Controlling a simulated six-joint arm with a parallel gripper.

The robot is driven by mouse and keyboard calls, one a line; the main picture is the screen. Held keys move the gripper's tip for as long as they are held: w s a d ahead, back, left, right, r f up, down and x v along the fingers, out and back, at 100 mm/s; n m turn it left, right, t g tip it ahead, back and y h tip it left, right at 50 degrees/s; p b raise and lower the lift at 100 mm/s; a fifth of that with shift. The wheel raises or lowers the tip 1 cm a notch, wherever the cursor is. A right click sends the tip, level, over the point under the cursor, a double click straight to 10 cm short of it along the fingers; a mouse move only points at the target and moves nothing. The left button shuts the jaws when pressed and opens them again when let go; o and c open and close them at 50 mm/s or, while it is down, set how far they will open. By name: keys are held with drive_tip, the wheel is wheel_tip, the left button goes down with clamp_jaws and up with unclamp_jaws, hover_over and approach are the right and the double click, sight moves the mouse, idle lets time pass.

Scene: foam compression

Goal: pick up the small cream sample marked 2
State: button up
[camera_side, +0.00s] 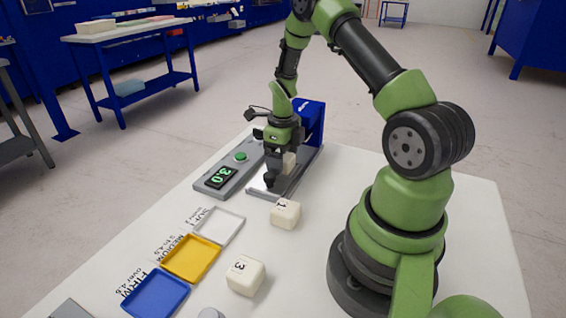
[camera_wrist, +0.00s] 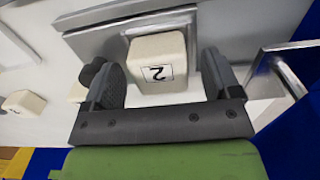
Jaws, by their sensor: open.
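The cream sample marked 2 (camera_wrist: 158,62) is a small block on the metal plate of the press, with its number facing the wrist camera. In the side view the sample (camera_side: 288,162) is partly hidden by my gripper (camera_side: 278,172), which is down at the plate. In the wrist view my gripper (camera_wrist: 165,85) is open, with one dark finger on each side of the sample.
A blue press housing (camera_side: 310,122) stands close behind my gripper. A grey box with display 3.0 (camera_side: 222,178) is on the left. Sample 1 (camera_side: 286,213) and sample 3 (camera_side: 245,275) sit on the table. White (camera_side: 219,225), yellow (camera_side: 191,258) and blue (camera_side: 156,295) trays line the left.

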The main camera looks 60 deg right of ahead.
drive_tip(key=shift+f, duration=0.25)
drive_tip(key=c, duration=1)
